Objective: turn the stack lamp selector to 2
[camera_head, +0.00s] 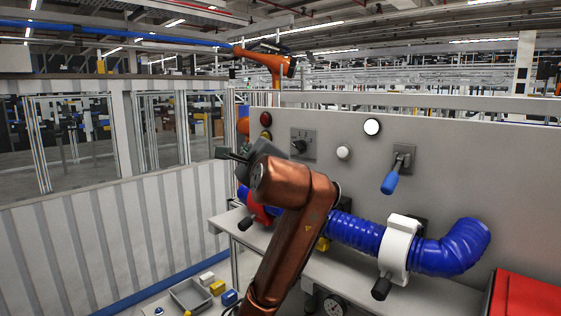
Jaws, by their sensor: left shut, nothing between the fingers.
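The selector (299,146) is a dark knob on a grey square plate, on the upright grey panel left of centre. Its markings are too small to read, so I cannot tell its setting. My left gripper (229,156) is shut and empty, left of the selector and apart from it in the picture. My copper arm rises from the bottom and hides part of the panel below the selector. My right gripper is out of view.
A red lamp (265,119), a white button (343,152), a lit white lamp (372,127) and a blue-handled lever (391,178) are on the panel. A blue ribbed hose (455,249) in a white clamp (398,250) runs below. A red box (525,296) stands at right.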

